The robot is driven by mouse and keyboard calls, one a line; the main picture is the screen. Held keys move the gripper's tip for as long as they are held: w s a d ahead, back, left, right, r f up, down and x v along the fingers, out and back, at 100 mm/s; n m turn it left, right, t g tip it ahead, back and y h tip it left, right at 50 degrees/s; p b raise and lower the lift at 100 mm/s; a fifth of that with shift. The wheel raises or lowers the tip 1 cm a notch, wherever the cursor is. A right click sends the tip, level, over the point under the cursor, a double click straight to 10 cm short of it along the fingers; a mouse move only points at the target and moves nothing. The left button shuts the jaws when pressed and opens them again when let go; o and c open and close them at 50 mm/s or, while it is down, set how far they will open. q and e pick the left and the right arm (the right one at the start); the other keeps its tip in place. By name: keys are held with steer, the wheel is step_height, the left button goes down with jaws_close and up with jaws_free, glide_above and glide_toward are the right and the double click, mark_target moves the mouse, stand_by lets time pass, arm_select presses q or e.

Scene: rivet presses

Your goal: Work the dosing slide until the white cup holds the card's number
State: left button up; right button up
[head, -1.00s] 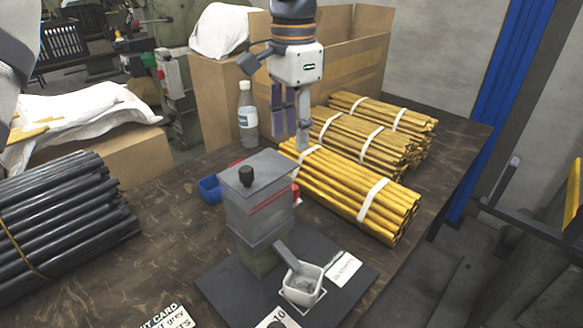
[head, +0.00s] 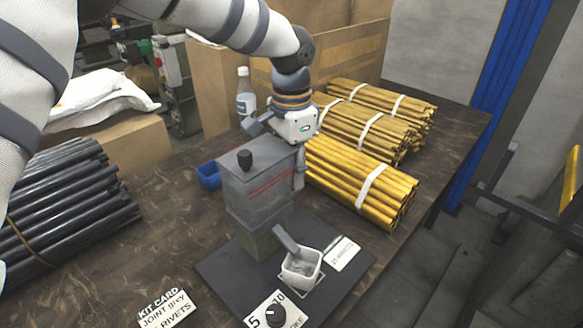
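The dispenser (head: 255,195), a grey box with a dark knob on its lid and a chute at its foot, stands on a dark base plate (head: 225,283). The white cup (head: 301,270) stands under the chute; some grey content shows in it, too small to count. The kit card (head: 166,308) lies at the front; its lower part is cut off and I see no number. I cannot make out the dosing slide. My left gripper (head: 297,172) is down behind the dispenser's right side; one finger shows, the rest is hidden. My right gripper is not in view.
A dial (head: 275,314) marked 5 and 10 sits at the plate's front. Yellow rod bundles (head: 350,180) lie close right of my gripper. Dark rods (head: 65,215) lie left. A blue bin (head: 208,175) and a bottle (head: 245,95) stand behind.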

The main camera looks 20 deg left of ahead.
arm_select(q)
jaws_close()
steer(key=w, duration=0.1)
steer(key=w+d+b, duration=0.1)
steer(key=w, duration=0.1)
steer(key=shift+w+d+b, duration=0.1)
steer(key=shift+w+b, duration=0.2)
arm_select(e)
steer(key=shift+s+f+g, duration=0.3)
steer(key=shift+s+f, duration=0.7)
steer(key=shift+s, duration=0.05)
arm_select(q)
steer(key=shift+o, duration=1.9)
jaws_free()
steer(key=shift+w, duration=0.15)
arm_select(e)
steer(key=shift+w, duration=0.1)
arm_select(q)
step_height(320, 180, up, 12)
